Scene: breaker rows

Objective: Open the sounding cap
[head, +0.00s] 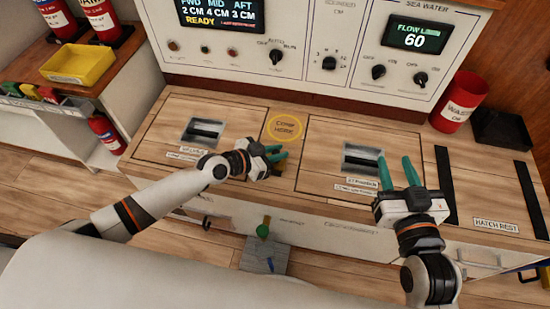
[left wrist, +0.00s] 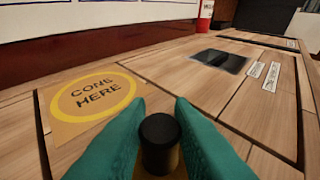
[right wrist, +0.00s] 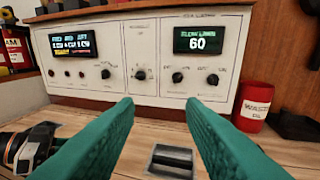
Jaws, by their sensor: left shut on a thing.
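My left gripper (head: 277,154) is low over the wooden counter (head: 225,111), right of the left hatch and just below the yellow "CONE HERE" ring (head: 285,126). In the left wrist view its teal fingers close on a short upright black-topped cylinder (left wrist: 159,140) with a brass-coloured lower part. No label on it shows, so I cannot tell for sure that it is the sounding cap. Its base is hidden between the fingers. My right gripper (head: 398,165) is open and empty, above the counter beside the right hatch. Its spread fingers also show in the right wrist view (right wrist: 165,115).
The left hatch (head: 203,131) and right hatch (head: 361,158) are recessed in the counter. A red bin (head: 460,103) and black tray (head: 502,129) stand at the right. The control panel (head: 330,45) rises behind. Black strips mark the hatch rest (head: 495,226).

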